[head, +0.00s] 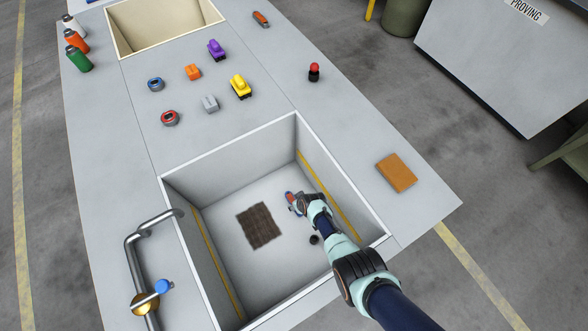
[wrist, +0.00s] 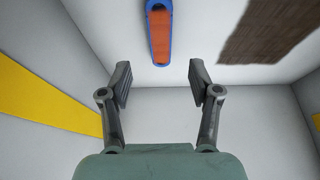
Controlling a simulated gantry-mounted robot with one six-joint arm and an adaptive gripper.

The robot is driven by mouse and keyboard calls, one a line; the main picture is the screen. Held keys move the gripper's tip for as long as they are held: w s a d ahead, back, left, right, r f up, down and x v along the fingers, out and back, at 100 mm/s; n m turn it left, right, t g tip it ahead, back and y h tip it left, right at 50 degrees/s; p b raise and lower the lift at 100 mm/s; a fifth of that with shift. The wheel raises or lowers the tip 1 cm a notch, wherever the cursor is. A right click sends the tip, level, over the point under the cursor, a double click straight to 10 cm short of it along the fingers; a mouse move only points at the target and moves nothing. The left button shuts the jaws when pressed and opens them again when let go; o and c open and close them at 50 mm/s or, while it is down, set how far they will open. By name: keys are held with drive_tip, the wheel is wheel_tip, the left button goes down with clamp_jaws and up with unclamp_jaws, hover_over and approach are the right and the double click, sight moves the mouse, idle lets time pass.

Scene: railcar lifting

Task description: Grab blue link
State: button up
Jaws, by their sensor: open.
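A long blue-rimmed piece with an orange-red middle, which looks like the blue link, lies on the floor of the near sink. It shows at the top of the wrist view (wrist: 160,32), cut by the frame edge, and in the head view (head: 290,197) just beyond my gripper. My gripper (wrist: 158,78) is open and empty. Its two fingers are apart, with the blue link beyond the gap between them, roughly in line with it. In the head view my gripper (head: 300,204) reaches down inside the sink and may hide part of the link.
The near sink (head: 180,183) has raised walls around my arm. A dark brown mat (head: 261,226) lies on its floor, left of the link. A metal faucet (head: 135,262) stands at left. Small coloured parts, such as a yellow one (head: 240,86), stand on the bench behind.

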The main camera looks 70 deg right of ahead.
drive_tip(key=b+x, duration=0.2)
drive_tip(key=x, duration=0.1)
drive_tip(key=shift+a+b, duration=0.15)
drive_tip(key=shift+b, duration=0.25)
drive_tip(key=b+x, duration=0.5)
drive_tip(key=shift+s+f, duration=0.15)
drive_tip(key=shift+s, duration=0.05)
drive_tip(key=shift+r, duration=0.2)
clamp_jaws()
